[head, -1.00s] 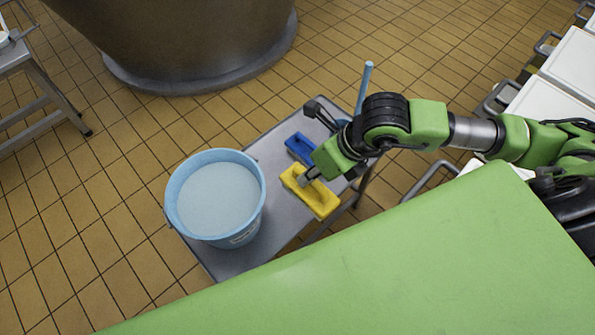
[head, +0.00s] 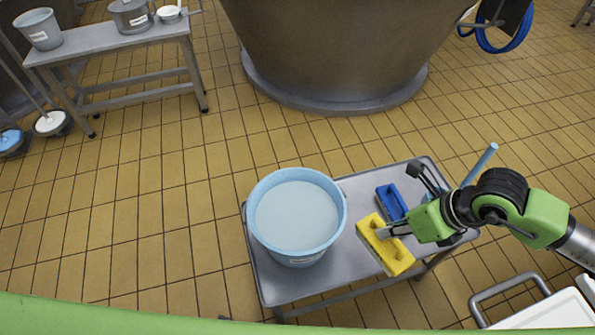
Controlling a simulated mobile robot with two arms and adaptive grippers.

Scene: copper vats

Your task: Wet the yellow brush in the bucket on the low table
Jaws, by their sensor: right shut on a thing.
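The yellow brush (head: 396,259), a block with a handle on top, is at the right part of the low grey metal table (head: 280,286). My right gripper (head: 388,232) is shut on the handle of the yellow brush from the right. I cannot tell whether the brush touches the tabletop or is just above it. The light blue bucket (head: 276,251) stands upright on the left part of the table, full of pale liquid. The brush is beside the bucket, outside it, with a gap between them. My left gripper is not in view.
A blue brush (head: 389,204) lies behind the yellow one. A blue handle (head: 482,162) stands up behind my right wrist. A big copper vat (head: 335,55) stands behind the table. A bench (head: 110,42) with pots is at the far left. White-topped containers (head: 545,313) are at lower right.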

